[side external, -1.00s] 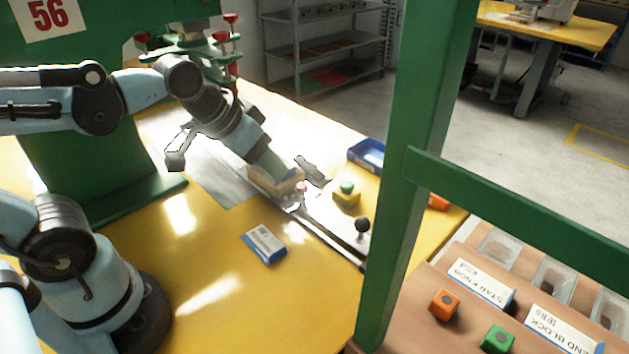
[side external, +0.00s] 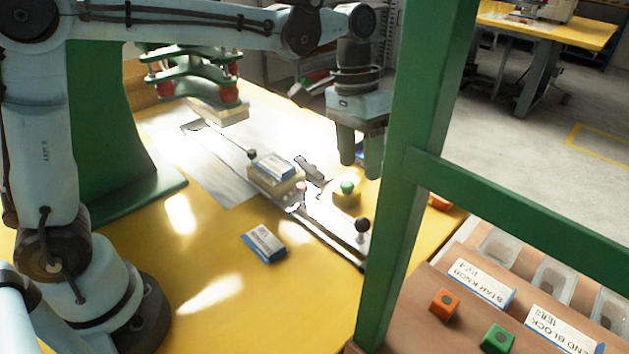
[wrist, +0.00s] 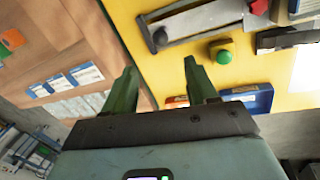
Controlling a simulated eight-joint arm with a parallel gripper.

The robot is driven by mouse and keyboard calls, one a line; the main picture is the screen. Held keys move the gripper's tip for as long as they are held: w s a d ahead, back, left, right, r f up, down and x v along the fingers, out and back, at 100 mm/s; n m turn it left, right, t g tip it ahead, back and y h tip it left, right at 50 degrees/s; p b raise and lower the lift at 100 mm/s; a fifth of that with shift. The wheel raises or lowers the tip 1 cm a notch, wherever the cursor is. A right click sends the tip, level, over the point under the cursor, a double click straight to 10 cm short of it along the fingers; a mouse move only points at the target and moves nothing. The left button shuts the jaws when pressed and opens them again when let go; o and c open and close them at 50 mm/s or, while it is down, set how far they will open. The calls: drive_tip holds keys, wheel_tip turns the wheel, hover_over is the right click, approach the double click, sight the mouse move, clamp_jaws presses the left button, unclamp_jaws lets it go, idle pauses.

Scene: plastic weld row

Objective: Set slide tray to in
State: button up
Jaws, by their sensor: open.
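The slide tray (side external: 262,183) is a cream block on a long metal rail (side external: 330,238). A blue-and-white pack lies on top of it. The tray sits part way along the rail, in front of and right of the green press head (side external: 218,112), not under it. A black ball knob (side external: 362,224) stands at the rail's near end, and it also shows in the wrist view (wrist: 160,38). My gripper (side external: 360,164) is open and empty, fingers down, right of the tray and above the green button. In the wrist view my gripper (wrist: 159,72) has its green fingers apart.
A green button on a yellow box (side external: 347,190) stands beside the rail. A blue bin (wrist: 246,98) is near my fingers. Another pack (side external: 264,245) lies on the yellow table. A green post (side external: 410,150) stands at the right, by a brown shelf with blocks.

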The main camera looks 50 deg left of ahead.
sight(362, 218)
drive_tip(key=f, duration=0.3)
drive_tip(key=d+f, duration=0.1)
drive_tip(key=f, duration=0.3)
drive_tip(key=d+f, duration=0.1)
drive_tip(key=f, duration=0.3)
drive_tip(key=shift+s+d+f, duration=0.1)
drive_tip(key=shift+s+f, duration=0.15)
clamp_jaws()
